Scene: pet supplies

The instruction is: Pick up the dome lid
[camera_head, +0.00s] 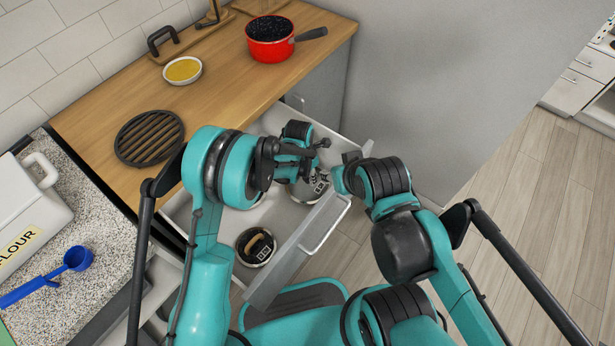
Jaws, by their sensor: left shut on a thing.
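One lid (310,187), which appears to be the dome lid, is towards the drawer's right end, partly covered by my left gripper (306,160). That gripper is shut just above it, apparently on its knob; the grip itself is hidden. The other lid (257,247), with a wooden handle, lies nearer the front left of the drawer. My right gripper (345,168) is by the drawer's right end; its fingers are too hidden to read.
On the wooden counter (105,104) are a red pot (269,45), a yellow-filled bowl (183,71) and a black round grate (149,138). A flour container (30,210) and blue scoop (75,259) are at left. The floor at right is clear.

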